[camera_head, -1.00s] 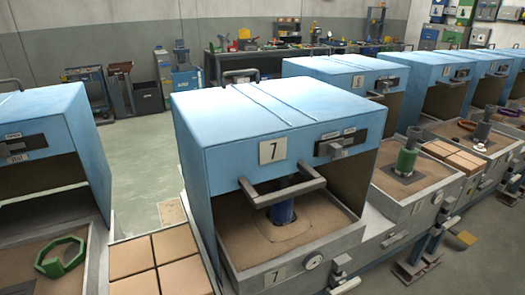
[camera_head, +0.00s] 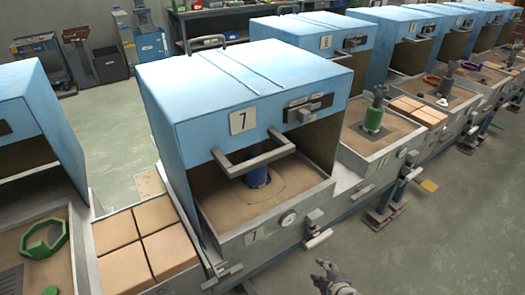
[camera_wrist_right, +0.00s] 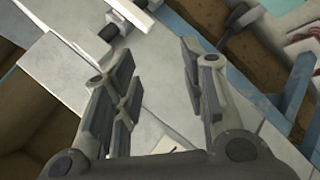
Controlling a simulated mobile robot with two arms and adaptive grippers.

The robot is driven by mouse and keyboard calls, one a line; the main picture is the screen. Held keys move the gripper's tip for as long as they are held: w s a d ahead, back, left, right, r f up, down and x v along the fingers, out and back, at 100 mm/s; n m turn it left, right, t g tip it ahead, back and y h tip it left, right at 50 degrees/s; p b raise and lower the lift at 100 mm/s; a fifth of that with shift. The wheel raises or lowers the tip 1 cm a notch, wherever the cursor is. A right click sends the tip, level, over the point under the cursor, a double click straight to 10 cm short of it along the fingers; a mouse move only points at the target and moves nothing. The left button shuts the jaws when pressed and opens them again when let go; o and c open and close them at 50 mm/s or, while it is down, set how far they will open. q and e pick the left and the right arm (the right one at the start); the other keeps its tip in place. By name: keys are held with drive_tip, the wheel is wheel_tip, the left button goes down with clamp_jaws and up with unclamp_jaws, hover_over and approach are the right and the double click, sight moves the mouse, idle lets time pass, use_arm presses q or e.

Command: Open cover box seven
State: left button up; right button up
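Cover box seven is a blue box-shaped cover (camera_head: 245,85) marked 7, in the middle of the head view. Its front is open below, and a grey U-shaped handle (camera_head: 254,155) sticks out from its lower front edge. A latch block (camera_head: 309,110) sits at the upper right of its front face. My right gripper (camera_head: 325,268) is below and to the right of the box, apart from the handle. In the right wrist view the gripper's fingers (camera_wrist_right: 158,95) are spread with nothing between them. My left gripper is not in view.
Brown blocks (camera_head: 145,240) lie on the bench left of box seven. An open bed with a green cylinder (camera_head: 374,118) is to its right. More blue covers (camera_head: 310,45) stand behind. The floor at the lower right is mostly clear.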

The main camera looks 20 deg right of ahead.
drive_tip(key=w+a+r+n+t+y+p, duration=0.1)
drive_tip(key=w+a+r+n+t, duration=0.15)
drive_tip(key=r, duration=0.75)
drive_tip(key=w+a+r+n+t+y+p, duration=0.1)
drive_tip(key=w+a+r+n+t, duration=0.2)
drive_tip(key=r, duration=0.8)
drive_tip(key=n+t+y+p, duration=0.2)
drive_tip(key=n+y+p, duration=0.1)
drive_tip(key=n+y, duration=0.1)
approach(266, 161)
drive_tip(key=w, duration=0.1)
drive_tip(key=p+x, duration=0.2)
drive_tip(key=x, duration=0.7)
drive_tip(key=shift+a+p, duration=0.2)
drive_tip(key=shift+p, duration=0.15)
drive_tip(key=shift+w+a+f, duration=0.15)
drive_tip(key=shift+w+a, duration=0.05)
drive_tip(key=shift+w, duration=0.25)
drive_tip(key=shift+c, duration=0.3)
clamp_jaws()
